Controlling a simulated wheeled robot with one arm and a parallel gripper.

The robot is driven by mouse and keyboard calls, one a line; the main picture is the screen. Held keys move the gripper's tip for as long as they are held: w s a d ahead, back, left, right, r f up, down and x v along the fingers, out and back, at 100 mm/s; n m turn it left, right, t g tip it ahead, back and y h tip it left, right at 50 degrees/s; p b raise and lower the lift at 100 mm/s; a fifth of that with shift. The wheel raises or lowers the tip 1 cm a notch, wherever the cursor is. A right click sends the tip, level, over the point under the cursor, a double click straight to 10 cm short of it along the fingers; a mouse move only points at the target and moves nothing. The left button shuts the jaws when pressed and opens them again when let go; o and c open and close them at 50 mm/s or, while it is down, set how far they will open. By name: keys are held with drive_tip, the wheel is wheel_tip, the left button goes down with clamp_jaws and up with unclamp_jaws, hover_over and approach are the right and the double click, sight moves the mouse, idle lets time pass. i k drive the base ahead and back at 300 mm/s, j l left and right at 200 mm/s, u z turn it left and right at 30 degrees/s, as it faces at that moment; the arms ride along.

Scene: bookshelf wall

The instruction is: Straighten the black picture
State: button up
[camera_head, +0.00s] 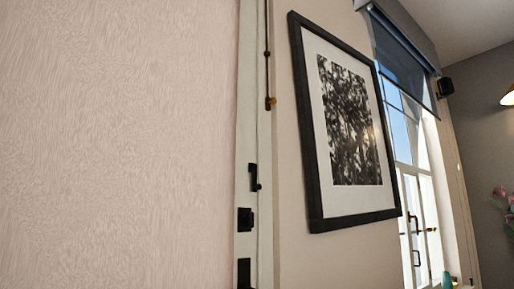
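The black-framed picture (312,160) hangs on the beige wall, right of centre in the head view. It has a white mat and a dark print of leaves or branches. I see it at a steep angle, and its frame looks tilted, though I cannot tell how much of that comes from the viewpoint. Nothing covers it. My gripper is not in view.
A pale, grainy surface (115,145) fills the left half, close to me. A white upright edge with black fittings (245,219) stands beside it. A window (415,200) with a dark blue blind (402,58) is right of the picture. Pink flowers (502,196) show at far right.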

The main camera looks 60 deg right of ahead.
sight(350, 171)
drive_tip(key=l+z, duration=0.1)
drive_tip(key=z, duration=2.65)
